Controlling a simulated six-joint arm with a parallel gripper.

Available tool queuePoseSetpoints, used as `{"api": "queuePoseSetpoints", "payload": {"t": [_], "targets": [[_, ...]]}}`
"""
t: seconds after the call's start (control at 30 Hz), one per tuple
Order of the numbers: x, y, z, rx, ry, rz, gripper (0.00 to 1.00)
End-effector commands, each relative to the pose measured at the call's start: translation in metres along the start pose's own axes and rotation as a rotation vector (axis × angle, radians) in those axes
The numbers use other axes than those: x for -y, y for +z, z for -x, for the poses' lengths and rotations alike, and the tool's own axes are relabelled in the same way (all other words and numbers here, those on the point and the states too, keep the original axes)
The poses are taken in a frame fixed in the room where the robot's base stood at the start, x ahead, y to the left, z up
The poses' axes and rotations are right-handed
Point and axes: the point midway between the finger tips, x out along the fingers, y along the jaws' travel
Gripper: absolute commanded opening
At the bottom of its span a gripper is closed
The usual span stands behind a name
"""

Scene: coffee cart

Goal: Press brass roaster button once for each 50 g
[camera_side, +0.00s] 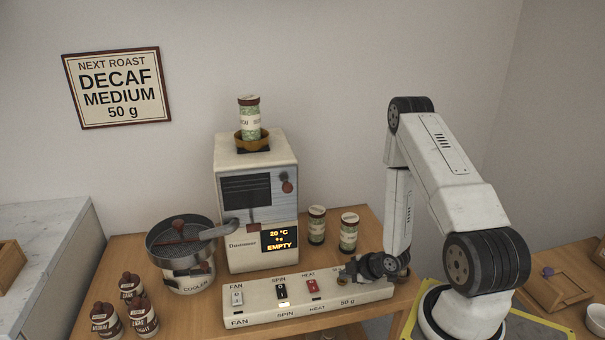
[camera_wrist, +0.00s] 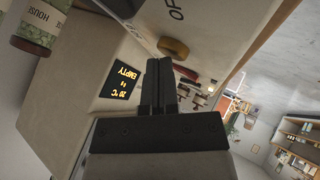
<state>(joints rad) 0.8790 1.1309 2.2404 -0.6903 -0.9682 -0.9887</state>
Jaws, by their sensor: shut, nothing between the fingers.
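The switch panel (camera_side: 262,314) lies in front of the cream roaster (camera_side: 230,212), with the "50 g" label near its right end. My gripper (camera_side: 345,277) is low over that right end, its fingers closed together and empty. In the wrist view the brass button (camera_wrist: 173,47) sits on the panel just past my shut fingertips (camera_wrist: 160,64); I cannot tell whether they touch. In the side view my gripper hides the button. The roaster display (camera_side: 280,239) reads 20 °C and EMPTY. A wall sign (camera_side: 117,88) reads NEXT ROAST, DECAF MEDIUM, 50 g.
The panel also has fan (camera_side: 237,297), spin (camera_side: 282,292) and red heat (camera_side: 311,286) switches. A canister (camera_side: 249,118) stands upright in the cup atop the roaster. Two canisters (camera_side: 317,226) (camera_side: 348,233) stand behind my gripper. The cooler (camera_side: 188,274) and several dark-capped jars (camera_side: 143,317) are left.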

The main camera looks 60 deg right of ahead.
Motion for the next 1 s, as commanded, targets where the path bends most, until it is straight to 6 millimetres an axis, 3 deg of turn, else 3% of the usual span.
{"api": "queuePoseSetpoints", "payload": {"t": [1.0], "targets": [[-0.0019, -0.002, 0.0029, 0.001, -0.001, 0.0, 0.0]]}}
